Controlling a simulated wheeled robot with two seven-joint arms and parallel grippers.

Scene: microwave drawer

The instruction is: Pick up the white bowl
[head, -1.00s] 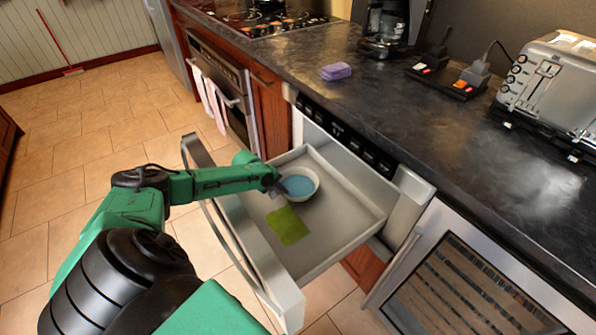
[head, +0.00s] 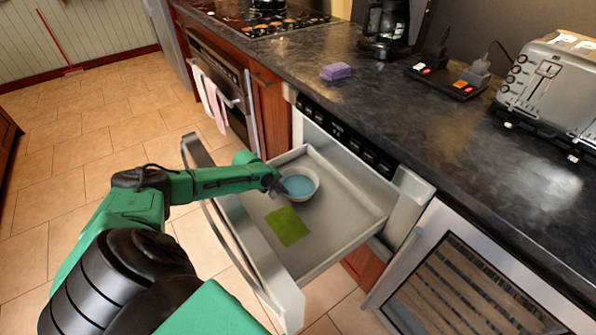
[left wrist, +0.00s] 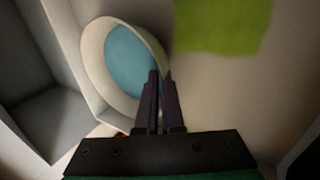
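The white bowl (head: 300,186), with a blue inside, sits in the open drawer near its back left corner. The left wrist view shows the bowl (left wrist: 124,62) close up, just ahead of my fingers. My left gripper (head: 281,187) is at the bowl's near left side. In the left wrist view its fingers (left wrist: 161,82) are close together across the bowl's rim, one on the inside and one on the outside, with the wall pinched between them. My right gripper is not in view.
The drawer (head: 345,205) has raised walls and a tall front panel. A flat green square (head: 288,226) lies in it beside the bowl. Above is a dark counter with a purple block (head: 336,71), a coffee maker (head: 386,25) and a toaster (head: 550,85). The drawer's right part is clear.

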